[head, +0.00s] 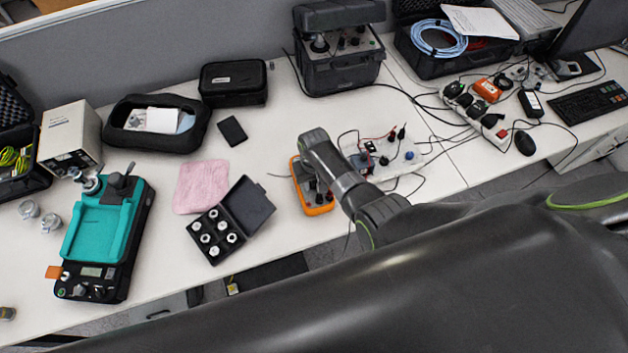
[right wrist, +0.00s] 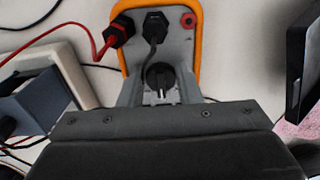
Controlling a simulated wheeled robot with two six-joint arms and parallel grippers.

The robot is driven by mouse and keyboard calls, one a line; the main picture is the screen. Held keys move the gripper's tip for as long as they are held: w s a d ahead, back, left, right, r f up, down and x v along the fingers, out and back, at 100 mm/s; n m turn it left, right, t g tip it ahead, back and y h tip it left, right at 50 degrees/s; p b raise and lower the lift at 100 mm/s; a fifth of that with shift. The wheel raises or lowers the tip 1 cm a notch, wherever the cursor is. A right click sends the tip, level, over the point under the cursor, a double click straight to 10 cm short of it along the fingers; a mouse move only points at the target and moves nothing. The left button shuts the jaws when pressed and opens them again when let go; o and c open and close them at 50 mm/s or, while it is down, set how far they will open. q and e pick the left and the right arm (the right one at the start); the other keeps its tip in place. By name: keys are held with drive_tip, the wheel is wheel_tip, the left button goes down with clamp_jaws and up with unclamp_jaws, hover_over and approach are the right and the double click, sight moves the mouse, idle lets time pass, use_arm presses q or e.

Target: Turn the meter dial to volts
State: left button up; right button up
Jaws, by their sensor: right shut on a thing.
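The meter (head: 318,207), an orange-rimmed multimeter, lies on the table at the middle of the head view, partly hidden under my right arm. In the right wrist view the meter (right wrist: 187,50) shows its grey face with a red plug and a black plug in its sockets and one bare red socket. Its black dial (right wrist: 160,77) sits between the fingers of my right gripper (right wrist: 159,92), which is shut on it. The dial's markings cannot be read. My left gripper is not in view.
A breadboard-like white board (head: 392,160) with leads stands right of the meter. A black case of small parts (head: 250,205) lies open to the left, beside a pink cloth (head: 202,186). A teal device (head: 103,233) stands further left.

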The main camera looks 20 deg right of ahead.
sight(314, 184)
drive_tip(key=o, duration=1)
drive_tip(key=shift+r, duration=0.15)
wheel_tip(314, 184, up, 17)
drive_tip(key=shift+r, duration=0.1)
idle(0.4)
